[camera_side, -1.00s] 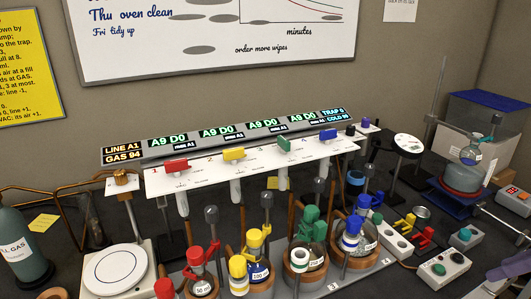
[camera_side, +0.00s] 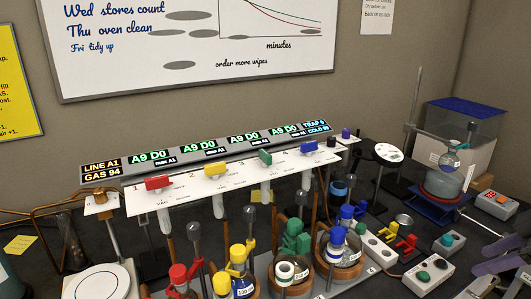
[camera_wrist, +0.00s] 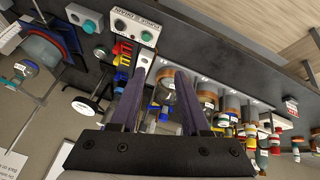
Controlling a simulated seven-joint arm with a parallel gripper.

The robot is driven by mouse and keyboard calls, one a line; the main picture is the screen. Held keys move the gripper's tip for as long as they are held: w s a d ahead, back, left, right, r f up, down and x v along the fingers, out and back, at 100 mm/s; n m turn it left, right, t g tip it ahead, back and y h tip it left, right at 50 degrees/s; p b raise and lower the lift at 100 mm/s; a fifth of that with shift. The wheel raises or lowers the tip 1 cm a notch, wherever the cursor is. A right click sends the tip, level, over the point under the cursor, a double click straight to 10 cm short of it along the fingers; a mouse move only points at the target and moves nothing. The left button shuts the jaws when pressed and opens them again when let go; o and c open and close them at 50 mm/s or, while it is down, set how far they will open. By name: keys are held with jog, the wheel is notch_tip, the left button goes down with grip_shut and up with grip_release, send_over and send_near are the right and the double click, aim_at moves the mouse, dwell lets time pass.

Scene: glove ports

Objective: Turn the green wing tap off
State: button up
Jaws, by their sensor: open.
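The green wing tap (camera_side: 265,157) sits on the white sloping panel (camera_side: 190,183), third in a row of coloured taps. It stands between the yellow wing tap (camera_side: 218,165) and the blue wing tap (camera_side: 309,147). Its handle looks slightly slanted; its exact angle is hard to read. My gripper (camera_side: 503,257) shows as purple fingers at the right edge of the side view, far from the tap and touching nothing there. In the wrist view my gripper (camera_wrist: 170,68) has its two purple fingers apart. I cannot pick out the green tap in that view.
A red wing tap (camera_side: 158,183) is at the panel's left end. Flasks with coloured fittings (camera_side: 296,240) and upright rods crowd the front. Button boxes (camera_side: 430,272) and a stirrer with a round flask (camera_side: 440,183) stand right. A display bar (camera_side: 200,153) runs behind the panel.

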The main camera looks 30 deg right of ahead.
jog(key=w+d+r+n+t+h, duration=0.1)
jog(key=w+r+n+t+h, duration=0.1)
jog(key=w+r+n, duration=0.55)
jog(key=w+d+r+n+t+h, duration=0.1)
jog(key=w+r+n+t+h, duration=0.3)
jog(key=w+n, duration=0.6)
jog(key=w+a+r+n+t+y, duration=0.1)
jog(key=w+a+r+n+y, duration=0.3)
jog(key=w+a+n, duration=0.45)
jog(key=n+y, duration=0.2)
jog(key=n, duration=0.4)
send_near(267, 153)
jog(key=s+d+r, duration=0.3)
jog(key=d+r, duration=0.1)
jog(key=d, duration=0.1)
jog(key=a+f, duration=0.3)
jog(key=a, duration=0.2)
jog(key=shift+n+y, duration=0.4)
jog(key=x, duration=1.3)
jog(key=shift+w+d, duration=0.25)
jog(key=shift+w, duration=0.05)
grip_shut()
